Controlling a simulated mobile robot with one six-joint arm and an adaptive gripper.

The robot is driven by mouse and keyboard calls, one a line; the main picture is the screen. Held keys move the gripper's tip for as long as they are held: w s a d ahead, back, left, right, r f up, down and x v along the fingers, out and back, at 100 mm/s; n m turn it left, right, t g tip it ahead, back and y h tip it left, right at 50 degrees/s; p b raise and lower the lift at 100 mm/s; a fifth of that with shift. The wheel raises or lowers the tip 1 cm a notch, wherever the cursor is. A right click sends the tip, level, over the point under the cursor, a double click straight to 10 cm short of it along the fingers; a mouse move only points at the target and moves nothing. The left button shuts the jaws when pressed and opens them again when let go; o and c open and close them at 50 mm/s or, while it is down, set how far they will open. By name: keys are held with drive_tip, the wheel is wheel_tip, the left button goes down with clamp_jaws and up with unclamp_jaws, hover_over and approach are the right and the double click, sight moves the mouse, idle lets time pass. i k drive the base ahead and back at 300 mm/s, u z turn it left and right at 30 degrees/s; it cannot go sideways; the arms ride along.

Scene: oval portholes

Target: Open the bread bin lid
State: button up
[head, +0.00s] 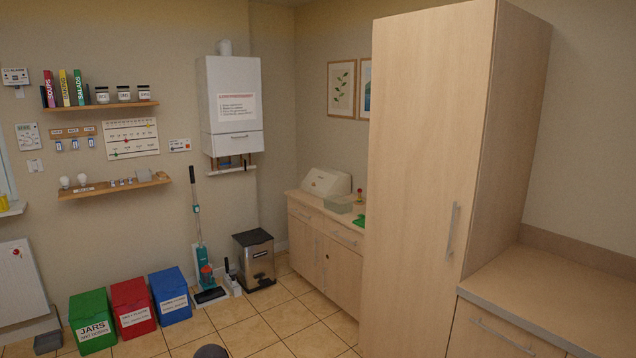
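A cream-coloured box with a sloped front, which looks like the bread bin (326,182), stands on the low wooden counter against the back wall, right of centre. Its lid looks closed, but it is small and far off, so I cannot make out a handle. My gripper is not in view.
A tall wooden cabinet (430,180) blocks the right side. Tiled floor (285,318) before the counter is clear.

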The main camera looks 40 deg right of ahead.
sight(321, 181)
drive_tip(key=z, duration=0.25)
drive_tip(key=i, duration=1.5)
drive_tip(key=z, duration=0.5)
drive_tip(key=i, duration=0.85)
drive_tip(key=z, duration=0.45)
drive_tip(key=i, duration=1.3)
drive_tip(key=u, duration=0.85)
